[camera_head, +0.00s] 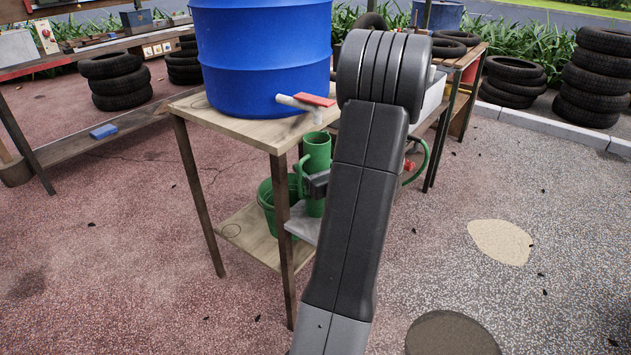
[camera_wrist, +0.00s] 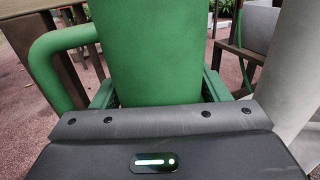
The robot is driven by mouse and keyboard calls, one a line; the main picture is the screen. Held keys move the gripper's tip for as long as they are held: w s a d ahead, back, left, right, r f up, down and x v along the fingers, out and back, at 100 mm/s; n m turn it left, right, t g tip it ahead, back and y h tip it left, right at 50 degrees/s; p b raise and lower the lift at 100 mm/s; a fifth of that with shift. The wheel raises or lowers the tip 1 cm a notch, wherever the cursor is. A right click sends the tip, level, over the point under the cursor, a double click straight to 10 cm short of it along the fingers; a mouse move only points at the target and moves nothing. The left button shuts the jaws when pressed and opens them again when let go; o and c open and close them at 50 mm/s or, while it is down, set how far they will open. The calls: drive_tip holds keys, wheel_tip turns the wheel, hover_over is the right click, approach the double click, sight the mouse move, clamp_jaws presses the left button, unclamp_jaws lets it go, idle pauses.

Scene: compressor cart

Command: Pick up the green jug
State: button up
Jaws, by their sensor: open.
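The green jug (camera_head: 317,152) stands upright under the tap of a blue barrel, apparently on a grey slab (camera_head: 301,223). Its handle is on the left side. In the wrist view the jug (camera_wrist: 150,45) fills the middle, very close, with its handle (camera_wrist: 62,45) to the left. My gripper (camera_wrist: 160,92) is open, with one finger on each side of the jug's body. I cannot tell whether the fingers touch it. In the head view my arm hides most of the gripper and the area right of the jug.
The blue barrel (camera_head: 262,50) with its red-handled tap (camera_head: 312,101) sits on the wooden stand (camera_head: 248,129), above and behind the jug. A green bucket (camera_head: 266,205) is close on the left. A wooden leg (camera_head: 283,235) stands in front. A pale grey shape (camera_wrist: 290,75) rises at the right.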

drive_tip(key=c, duration=1.4)
drive_tip(key=shift+c, duration=0.2)
drive_tip(key=shift+r, duration=0.25)
drive_tip(key=shift+r+p, duration=0.35)
drive_tip(key=shift+r, duration=0.25)
drive_tip(key=p+v, duration=0.1)
drive_tip(key=v, duration=1.6)
drive_tip(key=shift+s+d+p, duration=0.25)
drive_tip(key=shift+d+p, duration=0.05)
drive_tip(key=shift+p, duration=0.1)
drive_tip(key=shift+s+f, duration=0.1)
